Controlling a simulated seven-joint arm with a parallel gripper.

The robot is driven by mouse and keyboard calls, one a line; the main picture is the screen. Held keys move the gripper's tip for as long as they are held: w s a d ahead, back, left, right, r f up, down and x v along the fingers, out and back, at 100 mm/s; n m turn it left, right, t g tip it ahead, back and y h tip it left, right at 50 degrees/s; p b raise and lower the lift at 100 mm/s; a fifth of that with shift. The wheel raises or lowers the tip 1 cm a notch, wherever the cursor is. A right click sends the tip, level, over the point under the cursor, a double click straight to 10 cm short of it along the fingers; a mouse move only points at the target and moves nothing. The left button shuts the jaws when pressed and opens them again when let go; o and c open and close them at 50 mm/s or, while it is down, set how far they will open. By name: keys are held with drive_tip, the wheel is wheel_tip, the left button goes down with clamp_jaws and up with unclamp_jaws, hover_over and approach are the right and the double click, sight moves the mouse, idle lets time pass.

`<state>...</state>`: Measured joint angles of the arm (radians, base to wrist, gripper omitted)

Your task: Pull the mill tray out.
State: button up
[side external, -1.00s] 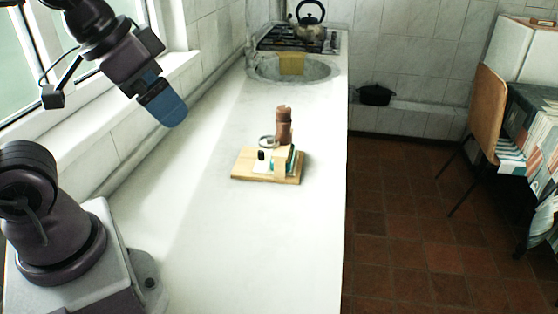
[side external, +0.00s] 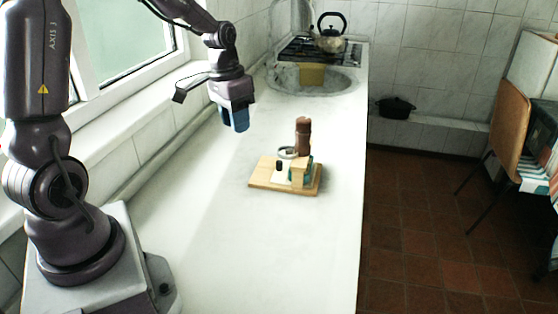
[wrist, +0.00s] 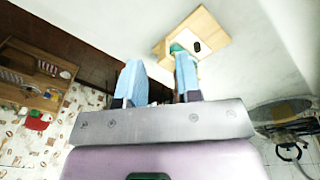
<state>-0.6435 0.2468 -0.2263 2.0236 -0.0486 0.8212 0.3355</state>
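A pale wooden board (side external: 262,184) lies on the white counter and carries a small wooden and teal unit (side external: 299,174), a brown mill-like cylinder (side external: 303,138), a ring and a small black knob (side external: 279,165). I cannot tell which part is the mill tray. The board (wrist: 212,27) and black knob (wrist: 196,46) also show at the top of the wrist view, with the unit partly behind a finger. My gripper (side external: 237,118) hangs above the counter, up and left of the board, apart from it. In the wrist view its blue fingers (wrist: 159,62) are spread, with nothing held.
Behind are a sink (side external: 345,84) with a yellow thing on its rim, a hob and a kettle (side external: 331,38). A window and tiled wall run along the left. A black pot (side external: 396,107) stands on a ledge at right. The counter in front of the board is clear.

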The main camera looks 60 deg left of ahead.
drive_tip(key=w+a+f+m+t+h, duration=0.1)
drive_tip(key=w+a+f+m+h, duration=0.15)
drive_tip(key=w+a+f, duration=0.55)
drive_tip(key=m+t, duration=0.2)
drive_tip(key=m, duration=0.3)
approach(279, 161)
drive_tip(key=shift+n+y, duration=0.25)
drive_tip(key=shift+y, duration=0.2)
drive_tip(key=x, duration=0.9)
drive_tip(key=shift+w+d+f, duration=0.1)
drive_tip(key=shift+d+f, duration=0.05)
drive_tip(key=shift+d, duration=0.3)
clamp_jaws()
